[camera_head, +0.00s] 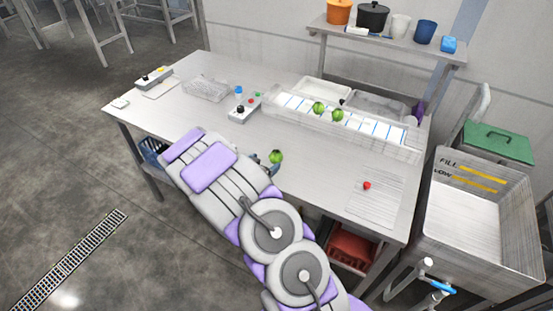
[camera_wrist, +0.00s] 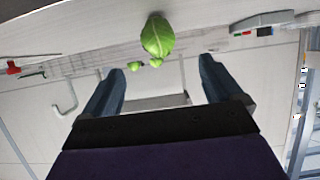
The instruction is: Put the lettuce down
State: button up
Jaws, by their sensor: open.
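A green lettuce (camera_head: 276,157) shows just past the end of my arm, over the front part of the steel table (camera_head: 315,185). In the wrist view the same lettuce (camera_wrist: 157,36) is large and lies beyond the fingertips, not between them. My gripper (camera_wrist: 160,72) is open and empty, with its two dark fingers spread wide. In the head view my gripper is mostly hidden behind my arm. Two more lettuces (camera_head: 319,107) (camera_head: 337,114) are in the long pale trough (camera_head: 390,148) at the back of the table. I cannot make out the contact under the near lettuce.
A small control box (camera_head: 245,107) and a clear tray (camera_head: 206,88) stand at the table's left. A red item (camera_head: 367,185) lies on the ribbed area at right. A sink (camera_head: 480,225) adjoins the right end. The table between the trough and the ribbed area is clear.

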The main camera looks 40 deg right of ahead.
aim_at(273, 158)
jog(key=x, duration=0.3)
jog(key=shift+w+d+f+b, duration=0.15)
jog(key=shift+d+f+b, duration=0.1)
jog(key=shift+b, duration=0.15)
jog(key=shift+w+d+f, duration=0.1)
jog(key=shift+w+d, duration=0.05)
jog(key=shift+w, duration=0.15)
jog(key=shift+s+f+b+x, duration=0.15)
jog(key=shift+b+x, duration=0.35)
jog(key=shift+x, duration=1)
jog(key=shift+s+f+b+x, duration=0.15)
jog(key=shift+b+x, duration=0.3)
jog(key=shift+x, duration=1.05)
jog(key=shift+r, duration=0.15)
jog(key=shift+c, duration=0.4)
jog(key=c, duration=1.1)
